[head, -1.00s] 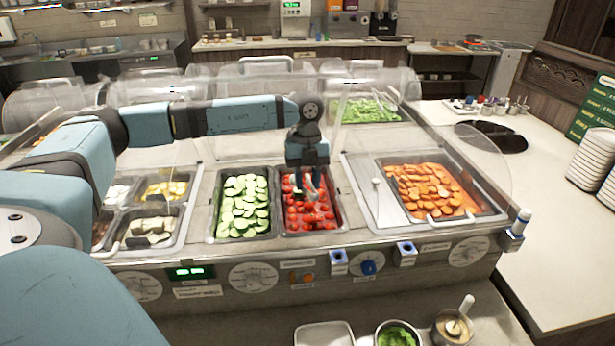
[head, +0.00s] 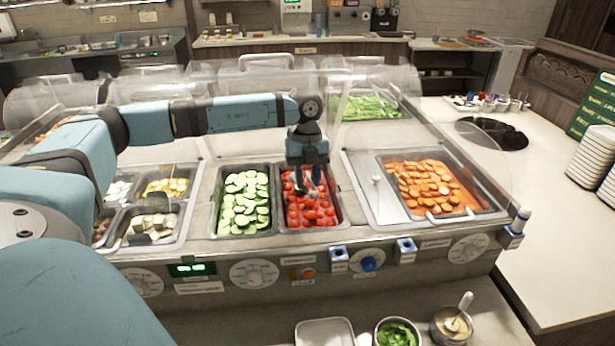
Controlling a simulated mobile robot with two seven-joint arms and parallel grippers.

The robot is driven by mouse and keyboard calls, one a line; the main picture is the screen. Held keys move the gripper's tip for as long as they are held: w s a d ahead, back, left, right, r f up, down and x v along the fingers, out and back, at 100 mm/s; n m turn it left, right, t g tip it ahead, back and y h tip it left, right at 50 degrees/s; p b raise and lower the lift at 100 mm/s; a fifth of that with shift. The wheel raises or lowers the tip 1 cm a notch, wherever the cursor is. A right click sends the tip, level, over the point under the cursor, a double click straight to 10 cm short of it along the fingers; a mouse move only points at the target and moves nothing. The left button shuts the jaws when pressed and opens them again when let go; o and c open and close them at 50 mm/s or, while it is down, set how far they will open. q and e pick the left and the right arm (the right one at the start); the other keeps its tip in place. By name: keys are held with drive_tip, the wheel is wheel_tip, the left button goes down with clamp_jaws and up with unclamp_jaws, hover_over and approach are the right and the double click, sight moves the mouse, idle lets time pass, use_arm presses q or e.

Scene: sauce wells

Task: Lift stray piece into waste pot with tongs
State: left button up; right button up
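My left gripper (head: 307,187) points down over the well of red tomato pieces (head: 318,214), in the middle of the counter. Its dark fingers are low, close to the tomatoes. A small pale grey thing shows at the fingertips, too small to tell whether it is the tongs or whether it is held. I cannot pick out a stray piece. A round metal pot (head: 397,322) with green contents stands at the bottom edge. Another metal pot (head: 436,331) with a pale-handled utensil stands to its right. I cannot tell which is the waste pot. My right gripper is not in view.
A clear guard (head: 455,140) arches over the counter. An empty-looking metal tray (head: 324,322) is at the front. The right-hand worktop (head: 535,225) has free room.

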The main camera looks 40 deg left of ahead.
use_arm(q)
drive_tip(key=shift+f, duration=0.15)
drive_tip(key=shift+f+b, duration=0.45)
drive_tip(key=shift+f, duration=0.3)
drive_tip(key=shift+f, duration=0.1)
drive_tip(key=shift+f+b, duration=0.3)
drive_tip(key=shift+f, duration=0.3)
drive_tip(key=shift+o, duration=0.2)
clamp_jaws()
drive_tip(key=shift+r, duration=0.1)
